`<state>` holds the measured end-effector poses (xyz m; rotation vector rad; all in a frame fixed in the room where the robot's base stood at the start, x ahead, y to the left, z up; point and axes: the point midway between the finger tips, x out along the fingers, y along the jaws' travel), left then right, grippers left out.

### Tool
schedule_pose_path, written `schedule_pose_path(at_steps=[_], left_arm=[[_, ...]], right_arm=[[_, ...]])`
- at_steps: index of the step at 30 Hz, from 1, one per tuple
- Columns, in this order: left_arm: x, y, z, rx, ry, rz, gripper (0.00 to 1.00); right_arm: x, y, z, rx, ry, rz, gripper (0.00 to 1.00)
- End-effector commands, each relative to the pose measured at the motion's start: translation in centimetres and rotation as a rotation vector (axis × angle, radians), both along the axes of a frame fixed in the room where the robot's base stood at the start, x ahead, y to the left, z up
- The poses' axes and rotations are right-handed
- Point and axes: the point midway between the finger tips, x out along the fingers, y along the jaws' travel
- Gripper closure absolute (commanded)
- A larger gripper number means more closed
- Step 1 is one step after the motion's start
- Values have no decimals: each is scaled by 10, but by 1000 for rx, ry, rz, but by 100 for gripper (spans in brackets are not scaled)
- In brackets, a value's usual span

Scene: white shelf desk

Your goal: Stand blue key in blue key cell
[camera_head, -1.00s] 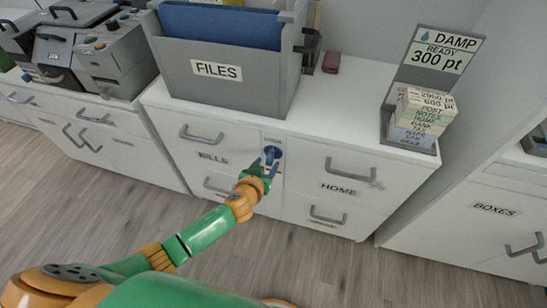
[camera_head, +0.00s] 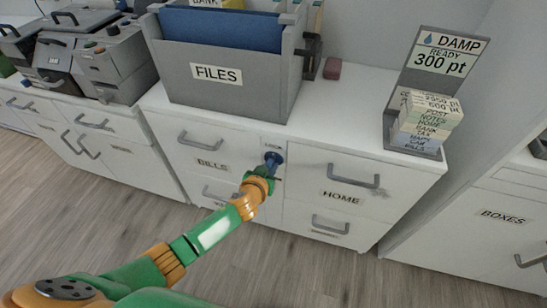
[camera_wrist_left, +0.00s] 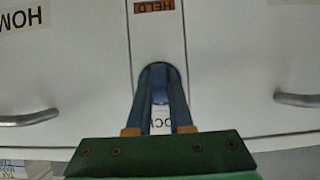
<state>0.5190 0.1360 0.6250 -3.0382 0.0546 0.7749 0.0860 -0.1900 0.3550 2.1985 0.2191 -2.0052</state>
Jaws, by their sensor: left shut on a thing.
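The blue key (camera_head: 273,158) is at the lock on the narrow strip between the BILLS and HOME drawers, under a small lock label. My left gripper (camera_head: 268,170) is shut on its blue head at the cabinet front. In the left wrist view the key's rounded head (camera_wrist_left: 158,72) sits between the two long fingertips (camera_wrist_left: 160,88); part of it is hidden by them. The key's shaft is hidden, so I cannot tell how deep it sits in the lock. I cannot make out a blue key cell. My right gripper is not in view.
A grey FILES box (camera_head: 222,82) stands on the white desk top, with a dark red block (camera_head: 333,68) beside it. Drawer handles (camera_head: 353,180) jut out around the lock.

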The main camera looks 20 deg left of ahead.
Motion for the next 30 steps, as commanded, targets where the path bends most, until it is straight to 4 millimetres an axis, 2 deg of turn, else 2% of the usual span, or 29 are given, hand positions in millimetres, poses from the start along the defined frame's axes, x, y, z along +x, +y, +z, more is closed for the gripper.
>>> schedule_pose_path(at_steps=[8,30], left_arm=[[-1,0,0,0,1,0,100],[-43,1,0,0,2,-1,100]], right_arm=[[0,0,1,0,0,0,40],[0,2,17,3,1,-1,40]])
